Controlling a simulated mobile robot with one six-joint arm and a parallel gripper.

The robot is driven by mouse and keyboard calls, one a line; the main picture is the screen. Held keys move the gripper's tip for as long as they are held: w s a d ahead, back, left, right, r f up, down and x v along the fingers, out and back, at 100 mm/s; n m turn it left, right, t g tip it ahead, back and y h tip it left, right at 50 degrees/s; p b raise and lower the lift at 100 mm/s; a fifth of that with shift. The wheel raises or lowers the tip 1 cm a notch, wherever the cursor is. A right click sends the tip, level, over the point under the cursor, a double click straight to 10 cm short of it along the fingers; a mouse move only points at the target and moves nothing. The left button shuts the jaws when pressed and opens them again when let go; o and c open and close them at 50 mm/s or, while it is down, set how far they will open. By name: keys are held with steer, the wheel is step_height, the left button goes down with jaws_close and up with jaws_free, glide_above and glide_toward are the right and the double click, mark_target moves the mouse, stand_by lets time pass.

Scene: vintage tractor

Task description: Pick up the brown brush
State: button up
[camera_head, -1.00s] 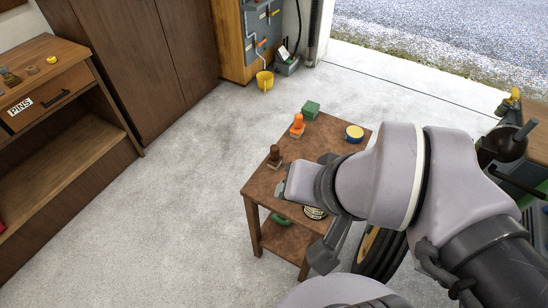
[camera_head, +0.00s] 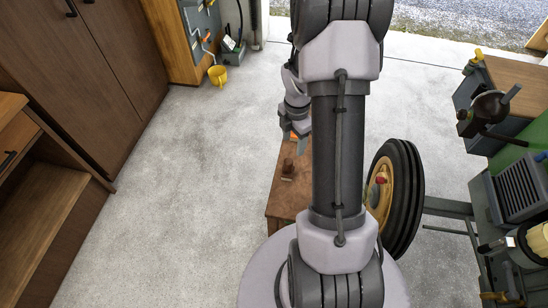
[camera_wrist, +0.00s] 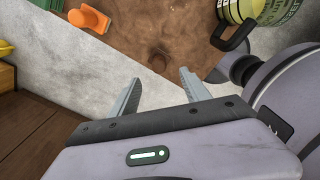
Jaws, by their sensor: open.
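The brown brush (camera_head: 288,166) stands on the brown side table (camera_head: 281,205), near its left edge. In the wrist view, a dark brown rounded shape (camera_wrist: 158,60) that looks like the brush's handle seen from above lies just past the fingertips, hard to tell from the brown tabletop (camera_wrist: 185,25). My gripper (camera_head: 294,138) is above the table beyond the brush in the head view. In the wrist view my gripper (camera_wrist: 157,76) is open, with nothing between its fingers. My arm hides much of the table in the head view.
An orange-handled item (camera_wrist: 90,18) and a green-labelled can (camera_wrist: 240,10) show at the top of the wrist view. A tractor wheel (camera_head: 400,200) stands right of the table. Concrete floor left of the table is clear.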

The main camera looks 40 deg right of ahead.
mark_target(289, 161)
step_height(289, 161, down, 8)
steer(key=shift+r+b, duration=0.15)
steer(key=shift+b, duration=0.9)
steer(key=f, duration=0.1)
steer(key=f+b, duration=0.1)
steer(key=f, duration=0.1)
steer(key=f+b, duration=0.1)
steer(key=f, duration=0.1)
steer(key=shift+w+a+f, duration=0.15)
steer(key=shift+w+a, duration=0.15)
steer(key=shift+a, duration=0.1)
steer(key=shift+c, duration=1)
jaws_close()
